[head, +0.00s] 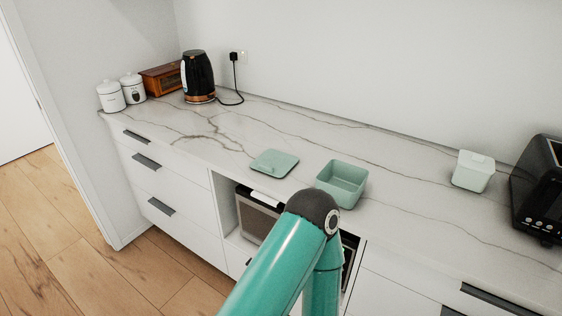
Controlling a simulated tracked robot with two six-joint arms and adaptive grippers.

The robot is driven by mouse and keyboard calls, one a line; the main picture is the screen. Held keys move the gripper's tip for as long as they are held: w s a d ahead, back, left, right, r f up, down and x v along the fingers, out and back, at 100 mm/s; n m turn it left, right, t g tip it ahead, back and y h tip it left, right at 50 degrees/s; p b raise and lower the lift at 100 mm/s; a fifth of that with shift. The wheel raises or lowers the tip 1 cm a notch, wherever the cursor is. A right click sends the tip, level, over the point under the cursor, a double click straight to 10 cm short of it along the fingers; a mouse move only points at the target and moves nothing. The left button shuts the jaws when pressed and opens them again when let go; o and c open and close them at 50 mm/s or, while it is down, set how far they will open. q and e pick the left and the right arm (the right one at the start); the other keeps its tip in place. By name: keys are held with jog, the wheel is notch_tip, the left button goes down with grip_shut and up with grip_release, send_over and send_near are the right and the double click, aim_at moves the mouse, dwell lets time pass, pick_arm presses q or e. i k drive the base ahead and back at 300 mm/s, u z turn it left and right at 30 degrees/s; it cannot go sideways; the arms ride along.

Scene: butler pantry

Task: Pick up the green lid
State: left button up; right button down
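The green lid (274,163) is a flat, rounded square in pale green. It lies on the marble counter near the front edge, left of an open green container (342,183). The container stands upright and looks empty. One of my arms, teal with a dark joint, rises from the bottom of the view in front of the counter, just below the container. No gripper shows in the head view, and nothing touches the lid.
A black kettle (198,77), a wooden box (161,79) and two white canisters (121,91) stand at the far left. A whitish lidded container (473,171) and a black toaster (540,190) stand at the right. The counter (215,135) between kettle and lid is clear.

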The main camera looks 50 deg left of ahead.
aim_at(276, 163)
jog(key=z, duration=1.4)
jog(key=i, duration=0.1)
jog(key=u, duration=3.1)
jog(key=k, duration=0.9)
jog(key=u, duration=0.15)
jog(key=i, duration=0.9)
jog(key=z, duration=0.1)
